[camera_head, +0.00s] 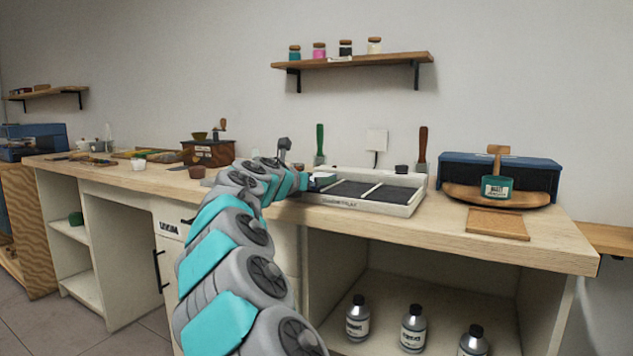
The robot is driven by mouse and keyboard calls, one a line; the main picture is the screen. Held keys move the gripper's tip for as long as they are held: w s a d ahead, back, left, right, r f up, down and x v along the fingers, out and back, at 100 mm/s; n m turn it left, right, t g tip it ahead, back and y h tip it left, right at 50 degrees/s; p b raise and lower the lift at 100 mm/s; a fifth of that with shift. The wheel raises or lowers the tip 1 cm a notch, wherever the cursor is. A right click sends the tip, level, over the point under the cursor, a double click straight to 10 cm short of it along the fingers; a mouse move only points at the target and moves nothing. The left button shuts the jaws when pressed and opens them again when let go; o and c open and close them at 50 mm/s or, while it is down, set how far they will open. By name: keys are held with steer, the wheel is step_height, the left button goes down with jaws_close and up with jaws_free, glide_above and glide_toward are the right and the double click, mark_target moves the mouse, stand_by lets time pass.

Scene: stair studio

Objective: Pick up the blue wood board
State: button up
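I cannot make out a plain blue wood board for certain. A wide blue piece (536,175) with a curved wooden front (530,196) stands at the right end of the workbench (450,237); a green labelled tin with a wooden handle (497,188) stands in front of it. My arm reaches up to the bench middle. My gripper (318,181) is small and partly hidden, at the left end of a white tray with dark compartments (408,203), well left of the blue piece. Whether it touches the tray or is open or shut does not show.
A flat tan board (498,224) lies near the bench's right front edge. Green-handled (320,143) and brown-handled (422,145) tools stand behind the tray. A coffee grinder (208,152) is on the left. Bottles (413,328) stand below. A wall shelf (355,62) holds jars.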

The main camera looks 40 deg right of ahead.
steer(key=shift+c, duration=0.2)
steer(key=c, duration=1.5)
steer(key=shift+o, duration=0.2)
steer(key=shift+r, duration=0.15)
